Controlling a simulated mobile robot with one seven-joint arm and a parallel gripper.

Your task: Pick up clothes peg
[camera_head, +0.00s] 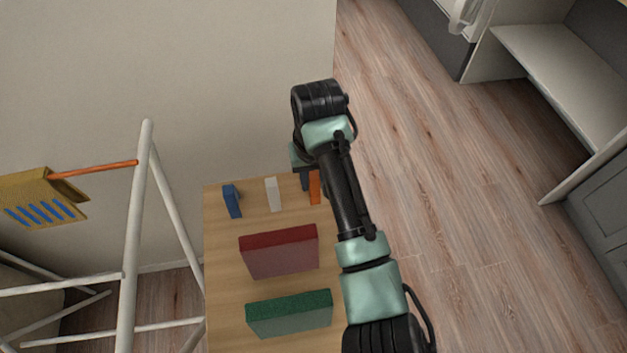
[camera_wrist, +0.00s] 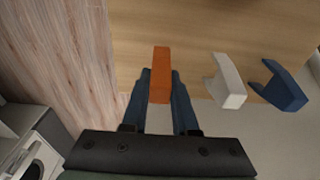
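Three small peg-like pieces stand in a row near the far edge of the wooden tabletop: a blue one (camera_head: 232,201), a white one (camera_head: 273,194) and an orange one (camera_head: 315,188). In the wrist view the orange one (camera_wrist: 160,75) lies between the two dark blue fingers of my gripper (camera_wrist: 161,85), with little or no gap on either side. I cannot tell whether the fingers press on it. The white piece (camera_wrist: 228,82) and blue piece (camera_wrist: 280,87) lie to the right, apart from the fingers. My arm partly hides the orange one in the head view.
A red block (camera_head: 279,254) and a green block (camera_head: 290,315) stand nearer on the tabletop (camera_head: 222,265). A white drying rack (camera_head: 132,240) with a yellow cloth (camera_head: 40,198) is at left. A wall lies beyond the table. Wooden floor (camera_head: 455,200) at right is open.

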